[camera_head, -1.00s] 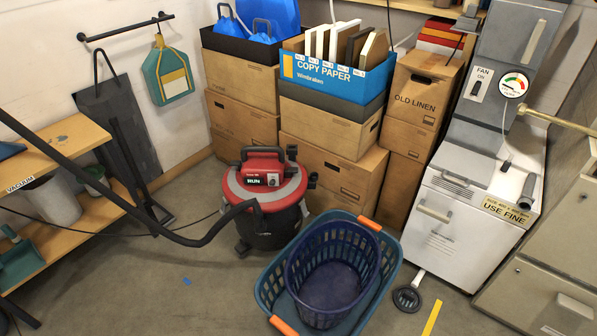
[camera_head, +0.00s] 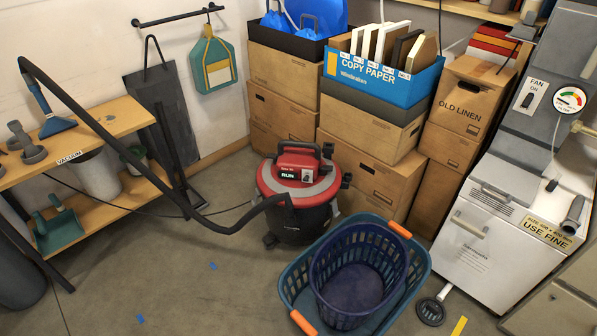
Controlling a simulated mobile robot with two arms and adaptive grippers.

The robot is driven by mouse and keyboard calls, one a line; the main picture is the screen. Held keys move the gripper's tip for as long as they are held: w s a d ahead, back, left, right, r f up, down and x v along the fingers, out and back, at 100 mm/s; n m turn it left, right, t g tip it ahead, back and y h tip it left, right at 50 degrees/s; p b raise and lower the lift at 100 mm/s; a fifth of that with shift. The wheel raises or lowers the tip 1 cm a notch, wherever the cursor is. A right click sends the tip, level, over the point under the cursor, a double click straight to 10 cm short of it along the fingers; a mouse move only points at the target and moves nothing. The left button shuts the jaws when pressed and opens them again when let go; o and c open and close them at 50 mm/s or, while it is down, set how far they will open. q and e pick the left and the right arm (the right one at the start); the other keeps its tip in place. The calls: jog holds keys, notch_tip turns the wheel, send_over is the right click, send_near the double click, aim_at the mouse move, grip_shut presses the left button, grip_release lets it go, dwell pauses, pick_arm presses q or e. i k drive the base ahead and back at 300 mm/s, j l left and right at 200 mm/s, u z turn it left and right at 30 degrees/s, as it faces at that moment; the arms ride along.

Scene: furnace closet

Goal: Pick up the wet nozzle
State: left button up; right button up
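Several nozzle-like attachments are in view, and I cannot tell by any label which is the wet nozzle. A blue wide-mouthed nozzle (camera_head: 57,126) lies on the top of the wooden shelf unit at left. A dark grey round-ended nozzle (camera_head: 33,153) stands beside it, near the shelf's left end. A grey cylindrical attachment (camera_head: 574,214) rests on the white cabinet at right. A dark round-headed tool (camera_head: 431,311) is on the floor by the baskets. Neither of my grippers is in view.
A red and black vacuum (camera_head: 297,205) stands mid-floor, its black hose (camera_head: 110,141) arching left past the wooden shelf (camera_head: 112,122). A teal basket (camera_head: 297,289) holds a dark blue basket (camera_head: 322,288) in front. Boxes fill the back. The floor at lower left is mostly clear.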

aim_at(53, 125)
jog(key=u, duration=1.4)
